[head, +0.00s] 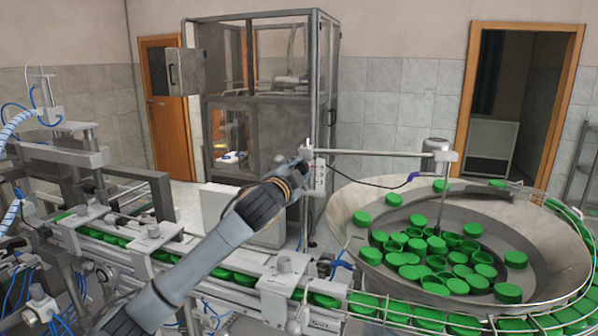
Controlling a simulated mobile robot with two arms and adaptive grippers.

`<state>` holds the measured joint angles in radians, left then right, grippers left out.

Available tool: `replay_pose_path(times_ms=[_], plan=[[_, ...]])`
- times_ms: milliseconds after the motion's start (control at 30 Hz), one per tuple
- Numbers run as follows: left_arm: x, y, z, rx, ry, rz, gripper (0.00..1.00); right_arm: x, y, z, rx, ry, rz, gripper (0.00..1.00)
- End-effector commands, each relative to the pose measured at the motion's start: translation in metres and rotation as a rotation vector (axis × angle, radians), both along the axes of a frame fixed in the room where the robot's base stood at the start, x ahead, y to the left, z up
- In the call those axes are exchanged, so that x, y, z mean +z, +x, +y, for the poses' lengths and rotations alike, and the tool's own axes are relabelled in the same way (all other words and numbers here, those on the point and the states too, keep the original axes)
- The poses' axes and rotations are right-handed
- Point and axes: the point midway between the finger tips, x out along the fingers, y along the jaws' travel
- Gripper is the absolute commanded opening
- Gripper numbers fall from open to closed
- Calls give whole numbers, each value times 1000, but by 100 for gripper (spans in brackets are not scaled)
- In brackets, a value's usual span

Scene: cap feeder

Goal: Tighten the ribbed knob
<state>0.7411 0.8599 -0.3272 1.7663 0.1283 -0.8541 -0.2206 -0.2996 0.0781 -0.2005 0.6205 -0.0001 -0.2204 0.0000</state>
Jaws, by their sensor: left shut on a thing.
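My left arm rises from the bottom left, and its dark gripper (302,166) reaches the upright post beside the cap bowl. The gripper is shut at the small clamp block (319,177) where the horizontal rod meets the post. The ribbed knob is mostly hidden by the fingers and too small to make out clearly; it appears to be what the jaws hold. My right gripper is not in view.
A round feeder bowl (350,205) with many green caps (408,258) stands at the right. The horizontal rod (375,152) runs over it to a grey sensor head (435,146). A conveyor (215,262) with caps crosses below my arm. A framed cabinet (270,112) stands behind.

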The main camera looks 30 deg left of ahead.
Motion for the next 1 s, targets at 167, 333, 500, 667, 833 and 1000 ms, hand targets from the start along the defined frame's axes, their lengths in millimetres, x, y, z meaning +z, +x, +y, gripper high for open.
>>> replay_pose_path(times_ms=[167, 333, 500, 667, 833, 1000], plan=[[4, 0, 0, 1, 166, 33, 0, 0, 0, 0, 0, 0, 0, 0], [3, 0, 0, 1, 322, 71, 0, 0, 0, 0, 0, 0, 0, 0], [3, 0, 0, 0, 479, 108, 0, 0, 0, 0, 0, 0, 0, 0], [3, 0, 0, 0, 627, 144, 0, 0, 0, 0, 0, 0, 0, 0], [3, 0, 0, 2, 779, 180, 0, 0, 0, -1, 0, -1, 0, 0], [3, 0, 0, 1, 917, 214, 0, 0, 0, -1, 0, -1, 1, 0]])
